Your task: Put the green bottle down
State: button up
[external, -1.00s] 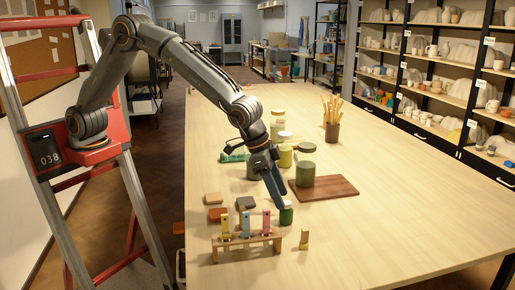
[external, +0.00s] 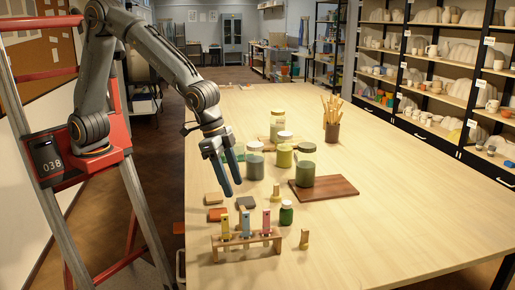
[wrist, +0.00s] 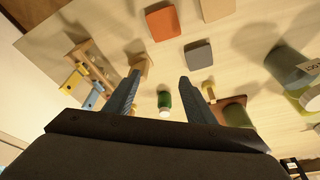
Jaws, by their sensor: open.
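The wooden rack (external: 247,240) holds yellow, blue and pink pieces. Flat blocks, including an orange one (external: 217,214), lie behind it. Several jars stand farther back, one green jar (external: 305,175) on a brown board (external: 340,188). The table's right side is clear.

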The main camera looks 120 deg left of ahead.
jog(key=s+d+f+m, duration=0.1)
jog(key=s+d+f, duration=0.1)
jog(key=s, duration=0.7)
jog(key=s+d+f+m+g, duration=0.1)
jog(key=s+d+f, duration=0.2)
jog(key=s, duration=0.6)
jog(key=s+d+f+m+g+h, duration=0.1)
jog(key=s+d+f, duration=0.2)
jog(key=s, duration=0.7)
jog(key=shift+f, duration=0.35)
